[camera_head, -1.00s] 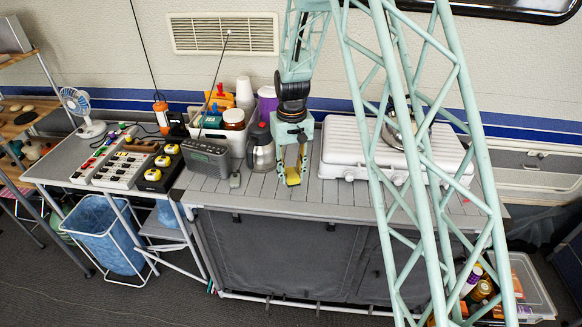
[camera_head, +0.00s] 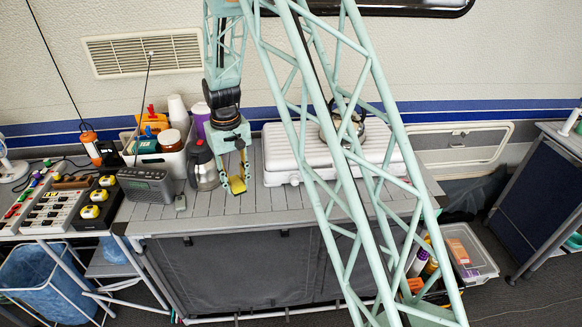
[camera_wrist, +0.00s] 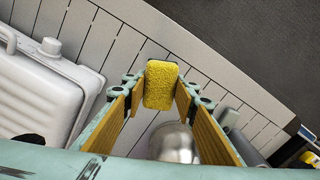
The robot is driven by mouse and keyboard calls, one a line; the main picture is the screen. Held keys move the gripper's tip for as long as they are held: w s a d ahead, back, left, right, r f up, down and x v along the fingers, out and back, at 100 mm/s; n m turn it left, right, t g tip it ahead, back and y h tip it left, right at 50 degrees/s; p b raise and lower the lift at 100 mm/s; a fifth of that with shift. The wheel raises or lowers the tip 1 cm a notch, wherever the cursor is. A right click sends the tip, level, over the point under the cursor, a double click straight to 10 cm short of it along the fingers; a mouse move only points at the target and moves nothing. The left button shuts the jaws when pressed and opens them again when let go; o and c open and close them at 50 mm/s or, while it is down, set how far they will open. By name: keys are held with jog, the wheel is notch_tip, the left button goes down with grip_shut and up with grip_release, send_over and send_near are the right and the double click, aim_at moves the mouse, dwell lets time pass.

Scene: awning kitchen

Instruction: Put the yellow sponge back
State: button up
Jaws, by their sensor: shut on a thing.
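The yellow sponge (camera_wrist: 160,84) sits between the two fingers of my gripper (camera_wrist: 158,95) in the wrist view. My gripper is shut on it. In the head view the sponge (camera_head: 238,186) shows as a small yellow piece at the fingertips of my gripper (camera_head: 236,183), over the grey slatted counter (camera_head: 290,203). It appears to be above the slats, but how far above I cannot tell.
A white closed stove (camera_head: 285,165) stands to the right. The counter's front is clear.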

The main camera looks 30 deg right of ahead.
jog(key=shift+s, duration=0.15)
jog(key=s+p, duration=0.1)
jog(key=s, duration=0.1)
jog(key=s+f+p, duration=0.1)
jog(key=s+p, duration=0.1)
jog(key=s+f+p, duration=0.1)
jog(key=shift+s+p, duration=0.4)
jog(key=shift+d, duration=0.2)
